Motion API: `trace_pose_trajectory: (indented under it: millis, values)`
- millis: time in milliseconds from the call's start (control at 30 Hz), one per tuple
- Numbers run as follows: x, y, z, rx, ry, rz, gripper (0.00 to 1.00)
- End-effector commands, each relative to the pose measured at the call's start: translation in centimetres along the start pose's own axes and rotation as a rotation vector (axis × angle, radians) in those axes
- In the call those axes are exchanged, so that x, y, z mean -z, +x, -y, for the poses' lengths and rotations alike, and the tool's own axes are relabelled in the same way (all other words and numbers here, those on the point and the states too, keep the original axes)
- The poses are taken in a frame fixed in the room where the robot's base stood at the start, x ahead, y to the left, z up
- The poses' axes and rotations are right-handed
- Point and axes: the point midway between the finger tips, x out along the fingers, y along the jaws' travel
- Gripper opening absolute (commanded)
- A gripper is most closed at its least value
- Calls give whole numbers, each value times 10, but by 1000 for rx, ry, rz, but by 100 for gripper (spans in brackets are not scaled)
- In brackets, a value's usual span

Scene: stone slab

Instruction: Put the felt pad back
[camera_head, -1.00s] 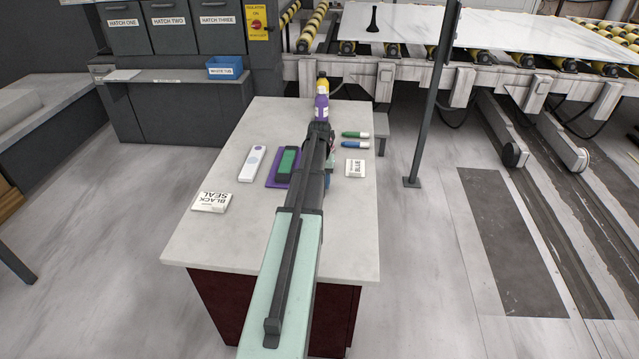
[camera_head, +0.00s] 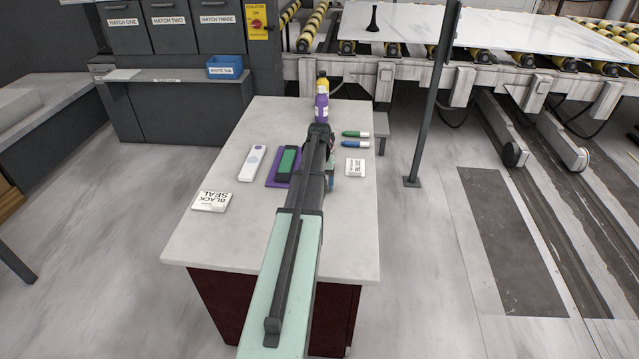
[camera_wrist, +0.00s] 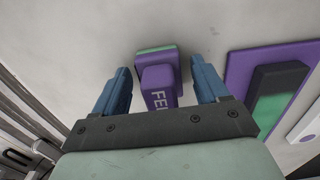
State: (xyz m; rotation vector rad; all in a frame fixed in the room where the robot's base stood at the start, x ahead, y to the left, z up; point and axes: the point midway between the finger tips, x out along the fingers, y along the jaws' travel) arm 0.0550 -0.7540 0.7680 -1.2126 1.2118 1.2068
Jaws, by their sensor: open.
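The felt pad (camera_wrist: 158,82), a purple block lettered "FEL…" with a green strip along its far side, lies between the fingers of my gripper (camera_wrist: 161,84) in the wrist view. The two blue fingers are open, one on each side of it, with a gap visible at both sides. In the head view my arm hides the pad. A flat purple mat (camera_head: 271,182) lies to the left of my arm there, with a black and green block (camera_head: 287,162) on it. The mat also shows at the right of the wrist view (camera_wrist: 240,72).
A white strip with pale dots (camera_head: 251,164) and a "BLACK SEAL" box (camera_head: 211,201) lie to the left. A green marker (camera_head: 355,134), a blue marker (camera_head: 355,143) and a white box (camera_head: 355,167) lie to the right. A purple bottle (camera_head: 321,105) stands behind.

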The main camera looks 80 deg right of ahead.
Motion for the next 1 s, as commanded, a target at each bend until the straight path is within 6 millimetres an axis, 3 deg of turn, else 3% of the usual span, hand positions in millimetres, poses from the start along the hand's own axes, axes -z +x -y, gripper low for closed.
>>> trace_pose_trajectory:
  millis: [267,800,1000]
  values:
    - [0,-23,0,0,0,-1,74]
    - [1,-107,0,0,0,-2,74]
    - [0,-120,0,0,0,0,74]
